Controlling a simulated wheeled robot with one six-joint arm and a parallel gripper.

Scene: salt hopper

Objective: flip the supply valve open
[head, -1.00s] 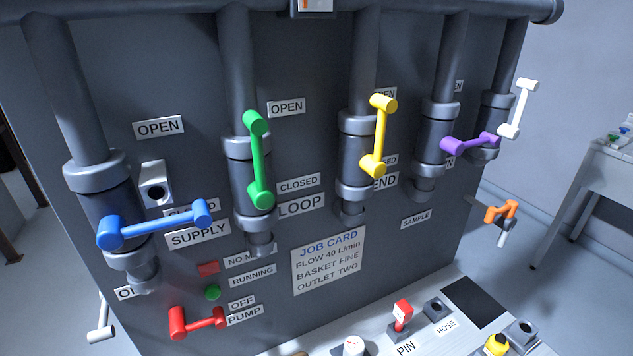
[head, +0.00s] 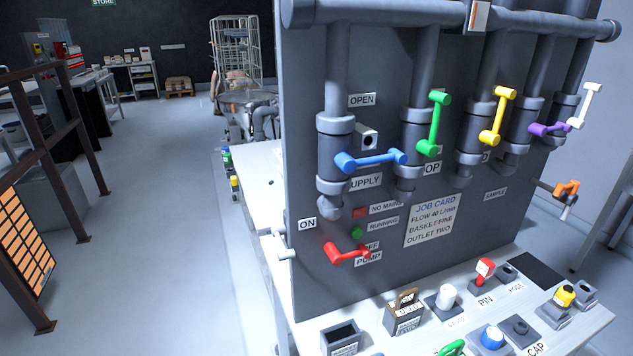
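The supply valve is a blue lever (head: 372,160) on the leftmost vertical pipe of the grey panel (head: 390,275). The lever lies roughly level, pointing right from its pivot, just above the SUPPLY label (head: 366,181). The OPEN label (head: 361,100) is higher up, right of the pipe. A small grey block with a dark round hole (head: 367,138) sits between the OPEN label and the lever. The CLOSED label beside the lever, seen earlier, is hidden now. My gripper is not in view.
Green (head: 434,122), yellow (head: 497,115), purple (head: 550,129) and white (head: 586,106) levers are to the right. A red pump lever (head: 347,254) is below. The bench (head: 590,325) holds several small items. Open floor (head: 165,240) lies left, with a brown railing (head: 75,160).

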